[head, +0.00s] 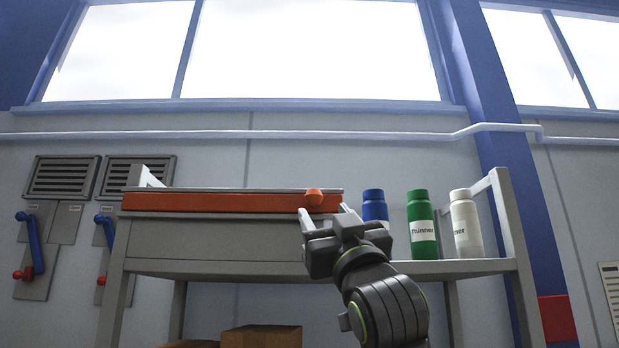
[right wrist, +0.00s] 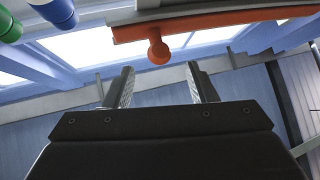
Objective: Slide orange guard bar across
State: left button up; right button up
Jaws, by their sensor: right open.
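The orange guard bar (head: 215,202) runs level along the front of a grey rack's top shelf, with a round orange knob (head: 314,198) near its right end. In the right wrist view the bar (right wrist: 220,20) crosses the top, its knob (right wrist: 158,50) hanging just beyond and roughly between my fingertips. My right gripper (head: 326,214) is open and empty, just below and right of the knob. It also shows in the right wrist view (right wrist: 161,72), with a gap between its fingers. I see no contact with the knob. My left gripper is not in view.
A blue bottle (head: 375,203), a green bottle (head: 421,222) and a white bottle (head: 465,224) stand on the rack (head: 215,250), right of the bar. Cardboard boxes (head: 262,337) are below. Blue-handled wall switches (head: 34,245) are at the left. A blue pillar (head: 515,150) rises at the right.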

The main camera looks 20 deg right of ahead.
aim_at(311, 192)
jog(key=p+x, duration=0.5)
jog(key=x, duration=0.3)
jog(key=shift+r, duration=0.2)
jog(key=shift+w+r+p, duration=0.3)
jog(key=shift+w+r, duration=0.05)
jog(key=shift+w, duration=0.15)
grip_shut()
